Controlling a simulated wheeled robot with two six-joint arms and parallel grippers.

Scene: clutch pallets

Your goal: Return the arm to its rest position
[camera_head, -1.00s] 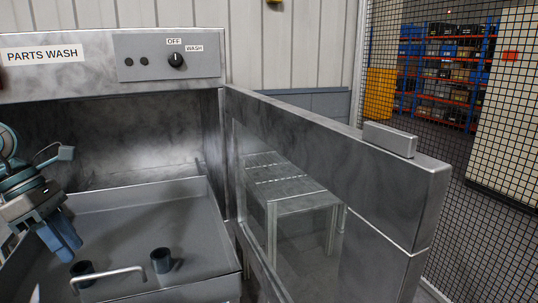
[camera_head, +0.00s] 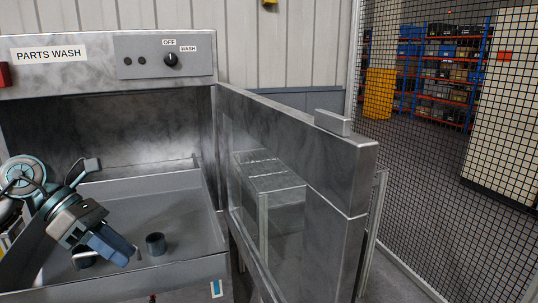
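My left gripper (camera_head: 113,245) is in the lower left of the head view, in front of and over the grey tray (camera_head: 195,240) of the parts washer. Its blue fingers point down and to the right. They overlap in this view, so I cannot tell whether there is a gap between them. I see nothing held in them. My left arm comes in from the left edge. My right gripper is not in view.
The parts washer (camera_head: 115,85) has its door (camera_head: 335,230) swung open on the right. A dark cylinder (camera_head: 156,244) stands in the tray. A curved handle (camera_head: 84,259) is partly hidden by my gripper. A mesh fence (camera_head: 430,190) stands beyond the door.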

